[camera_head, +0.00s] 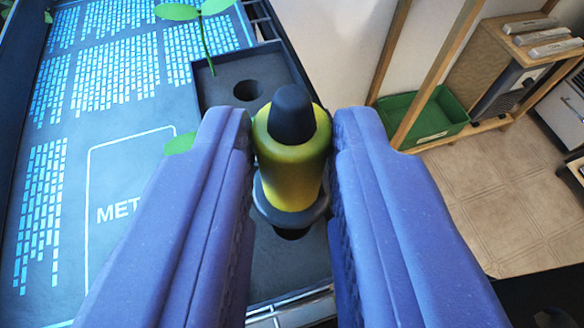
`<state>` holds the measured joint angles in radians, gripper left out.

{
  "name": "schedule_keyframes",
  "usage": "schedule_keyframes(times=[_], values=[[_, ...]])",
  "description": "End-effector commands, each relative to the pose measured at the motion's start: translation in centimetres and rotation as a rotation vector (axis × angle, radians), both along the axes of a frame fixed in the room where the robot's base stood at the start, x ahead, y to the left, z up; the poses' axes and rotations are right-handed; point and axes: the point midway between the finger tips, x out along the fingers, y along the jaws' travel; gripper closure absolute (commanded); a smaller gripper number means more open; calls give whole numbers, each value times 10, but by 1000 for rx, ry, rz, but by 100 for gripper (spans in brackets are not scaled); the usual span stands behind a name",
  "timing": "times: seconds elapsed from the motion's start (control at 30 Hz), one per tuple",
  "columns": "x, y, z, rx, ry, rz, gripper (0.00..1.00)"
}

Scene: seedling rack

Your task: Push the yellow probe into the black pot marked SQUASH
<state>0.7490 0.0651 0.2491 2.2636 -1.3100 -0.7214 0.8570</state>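The yellow probe (290,160) has a black rounded top and a dark collar at its lower end. It stands between the two blue fingers of my gripper (292,150), which are closed against its sides. A dark hole shows just below the collar, in a dark flat surface (285,268); I cannot tell whether the probe's tip is in it or above it. No SQUASH marking can be read, so I cannot tell which pot is the marked one. My fingers hide much of the surface around the probe.
A dark panel with light-blue printed blocks and the letters "MET" (117,213) lies at left. Another round hole (247,90) and a green seedling (205,40) are beyond the probe. A green bin (425,118) and wooden shelf (500,60) stand at right, over a tiled floor.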

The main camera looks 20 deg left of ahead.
Motion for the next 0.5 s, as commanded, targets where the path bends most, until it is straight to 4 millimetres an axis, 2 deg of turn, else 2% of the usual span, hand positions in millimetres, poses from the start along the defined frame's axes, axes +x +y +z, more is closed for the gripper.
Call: schedule_keyframes(times=[0.03,0.1,0.37,0.5], values=[[0,0,0,0,0,0,63],[0,0,0,0,0,0,47],[0,0,0,0,0,0,47],[-11,-4,7,-2,2,-3,47]])
